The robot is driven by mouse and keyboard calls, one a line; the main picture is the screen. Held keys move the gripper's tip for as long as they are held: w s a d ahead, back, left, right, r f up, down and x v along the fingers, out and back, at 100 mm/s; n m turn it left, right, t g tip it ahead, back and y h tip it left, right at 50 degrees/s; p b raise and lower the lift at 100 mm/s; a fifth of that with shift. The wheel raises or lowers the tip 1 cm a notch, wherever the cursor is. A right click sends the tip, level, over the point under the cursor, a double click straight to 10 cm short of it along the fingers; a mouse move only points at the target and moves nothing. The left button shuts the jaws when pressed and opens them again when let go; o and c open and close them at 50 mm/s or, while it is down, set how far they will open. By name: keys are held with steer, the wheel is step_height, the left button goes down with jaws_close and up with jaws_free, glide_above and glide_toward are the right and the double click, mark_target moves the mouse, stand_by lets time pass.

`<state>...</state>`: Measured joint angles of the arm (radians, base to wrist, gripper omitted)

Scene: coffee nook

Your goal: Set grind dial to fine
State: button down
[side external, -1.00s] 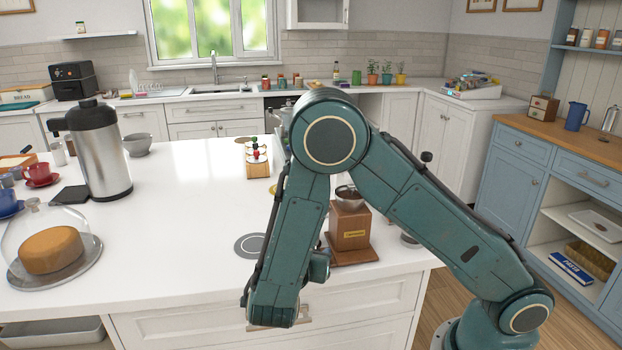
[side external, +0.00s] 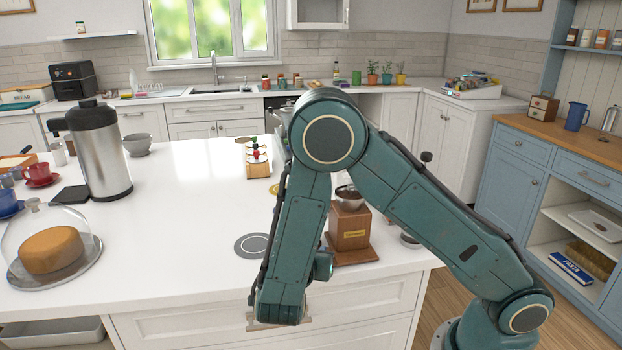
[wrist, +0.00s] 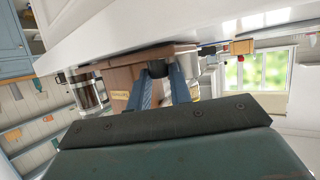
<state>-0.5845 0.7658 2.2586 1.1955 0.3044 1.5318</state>
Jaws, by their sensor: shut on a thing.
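The wooden coffee grinder (side external: 350,233), with a metal bowl on top and a yellow label, stands upright near the front edge of the white island. In the wrist view the grinder's brown body (wrist: 120,78) is just ahead of my gripper (wrist: 162,76). The two blue fingers are closed around a small dark knob, which looks like the grind dial (wrist: 157,67), at the grinder's face. The fingers partly hide the dial, so its setting cannot be read. In the side view my own arm hides the fingers and the dial.
A grey round disc (side external: 252,245) lies flat on the island (side external: 190,220) left of the grinder. A glass vessel with dark contents (wrist: 90,93) is beside the grinder. A steel urn (side external: 105,155) and a domed cake (side external: 50,250) stand at the left. The island's middle is clear.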

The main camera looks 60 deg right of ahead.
steer(key=shift+s+n+t+y, duration=0.15)
steer(key=shift+n+t+y, duration=0.35)
steer(key=shift+n+t, duration=0.85)
steer(key=c, duration=1.3)
jaws_free()
steer(key=shift+v, duration=6.9)
steer(key=shift+d, duration=0.15)
